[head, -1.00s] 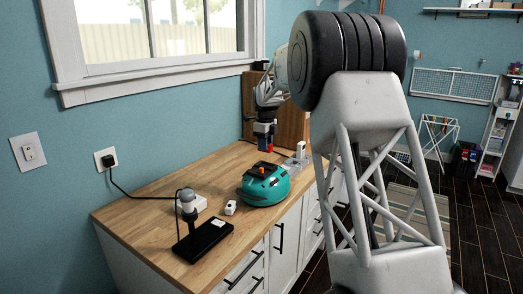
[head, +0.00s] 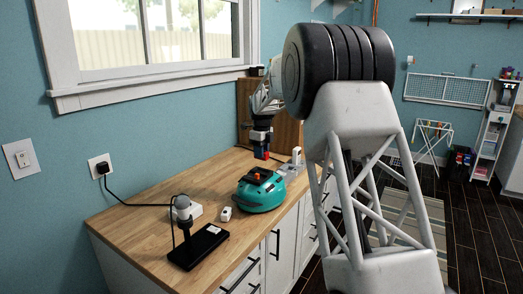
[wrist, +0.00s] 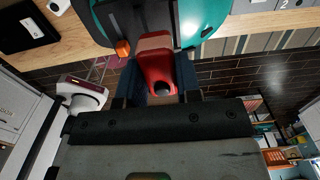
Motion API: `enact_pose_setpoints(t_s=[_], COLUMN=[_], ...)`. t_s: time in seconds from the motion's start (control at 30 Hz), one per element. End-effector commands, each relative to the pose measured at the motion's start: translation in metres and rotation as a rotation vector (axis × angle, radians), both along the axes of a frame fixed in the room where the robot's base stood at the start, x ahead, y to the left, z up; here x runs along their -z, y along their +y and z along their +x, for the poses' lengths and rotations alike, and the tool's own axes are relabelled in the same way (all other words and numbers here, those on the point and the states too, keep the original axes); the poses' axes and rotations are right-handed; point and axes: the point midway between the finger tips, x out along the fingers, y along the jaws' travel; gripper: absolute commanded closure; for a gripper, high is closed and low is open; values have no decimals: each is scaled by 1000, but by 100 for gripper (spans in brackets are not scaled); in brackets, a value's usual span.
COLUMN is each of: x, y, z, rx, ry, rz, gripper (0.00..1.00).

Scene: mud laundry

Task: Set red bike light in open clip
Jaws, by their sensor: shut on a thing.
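The red bike light (wrist: 158,68) is held between the dark finger pads of my gripper (wrist: 159,88) in the wrist view. In the head view, my gripper (head: 261,146) points down and the red light (head: 261,155) shows at its tip, above a teal helmet (head: 262,196). A gap appears to remain between light and helmet. The helmet's top carries a dark mount with orange parts (head: 262,173). The helmet fills the top of the wrist view (wrist: 207,18), with an orange piece (wrist: 123,47) left of the light. I cannot make out the open clip's jaws.
A black stand (head: 199,246) with a grey-and-white device (head: 182,208) is at the counter's near left. A small white item (head: 225,214) lies left of the helmet. A clear tray (head: 291,169) and a white upright item (head: 296,155) are behind right. The wooden counter (head: 140,222) is bare at left.

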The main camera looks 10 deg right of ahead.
Motion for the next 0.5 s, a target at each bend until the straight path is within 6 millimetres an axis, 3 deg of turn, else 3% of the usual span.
enact_pose_setpoints(t_s=[0.5], x=[32], y=[0], z=[0], rx=[0], ry=[0], rz=[0], gripper=[84])
